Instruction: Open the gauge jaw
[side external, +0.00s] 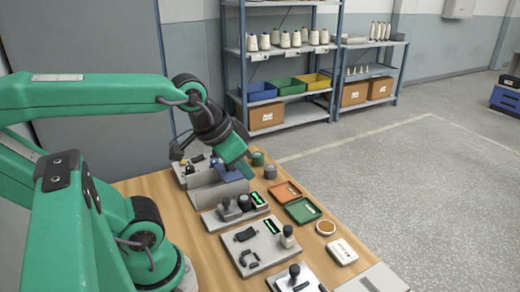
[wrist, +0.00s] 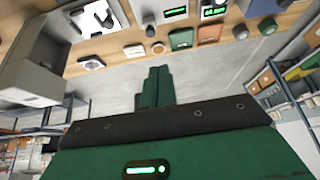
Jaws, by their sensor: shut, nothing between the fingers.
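Two devices with lit green displays stand on the wooden bench in the side view. One is a grey base with dark knobs and a display (side external: 259,198). The nearer one is a pale plate (side external: 254,249) with a display, a knobbed post and dark parts. I cannot tell for sure which is the gauge, and its jaw is too small to make out. Two lit displays also show at the top of the wrist view, one on a pale block (wrist: 174,11). My gripper (side external: 247,171) is shut and empty above the far part of the bench, apart from both devices. Its green fingers (wrist: 158,86) are together.
An orange tray (side external: 285,192), a green tray (side external: 303,210), a round dish (side external: 325,227) and a white box (side external: 342,251) lie along the bench's right side. Grey blocks (side external: 218,195) stand near my gripper. Shelves (side external: 284,55) stand behind, across open floor.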

